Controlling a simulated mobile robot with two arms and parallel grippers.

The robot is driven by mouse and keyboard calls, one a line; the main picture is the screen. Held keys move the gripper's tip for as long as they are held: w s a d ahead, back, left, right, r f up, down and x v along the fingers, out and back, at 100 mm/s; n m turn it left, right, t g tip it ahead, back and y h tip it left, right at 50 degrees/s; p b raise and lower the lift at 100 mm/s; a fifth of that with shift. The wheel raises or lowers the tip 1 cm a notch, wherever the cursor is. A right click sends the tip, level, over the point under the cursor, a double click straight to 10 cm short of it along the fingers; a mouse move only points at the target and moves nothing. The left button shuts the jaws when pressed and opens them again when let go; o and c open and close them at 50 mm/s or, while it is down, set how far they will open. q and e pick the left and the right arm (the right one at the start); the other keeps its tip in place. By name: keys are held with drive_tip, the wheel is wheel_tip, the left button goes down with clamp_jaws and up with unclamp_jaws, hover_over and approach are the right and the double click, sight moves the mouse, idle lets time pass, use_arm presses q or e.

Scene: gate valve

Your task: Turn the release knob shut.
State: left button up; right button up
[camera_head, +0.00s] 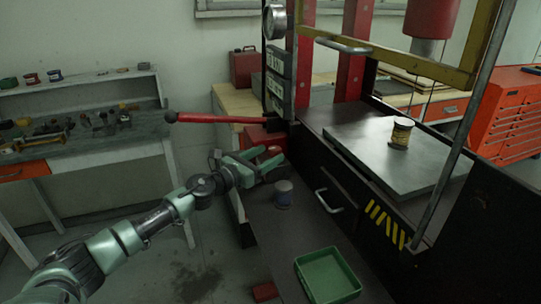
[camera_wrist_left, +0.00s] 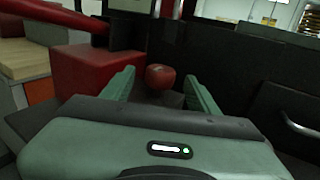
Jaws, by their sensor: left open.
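The release knob (camera_wrist_left: 160,77) is a small round red knob, seen in the left wrist view between my two green fingers. It sits low beside a red pump block (camera_wrist_left: 95,72). In the head view the knob (camera_head: 274,149) is a small red patch by the fingertips, partly hidden by my gripper. My left gripper (camera_head: 273,157) is open, with one finger on each side of the knob in the wrist view (camera_wrist_left: 158,88). I cannot tell whether either finger touches it. My right gripper is in neither view.
A long red lever (camera_head: 215,118) reaches left above my gripper. A grey-blue can (camera_head: 283,194) and a green tray (camera_head: 328,275) are on the dark bench to the right and nearer. The black press frame (camera_head: 330,185) stands close on the right.

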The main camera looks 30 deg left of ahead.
use_arm(q)
drive_tip(key=b+v, duration=0.1)
drive_tip(key=v, duration=0.3)
drive_tip(key=shift+s+a+f, duration=0.1)
drive_tip(key=shift+s+f, duration=0.1)
drive_tip(key=shift+s, duration=0.15)
drive_tip(key=shift+s+a+r+b, duration=0.2)
drive_tip(key=shift+s+b, duration=0.2)
drive_tip(key=shift+s, duration=0.25)
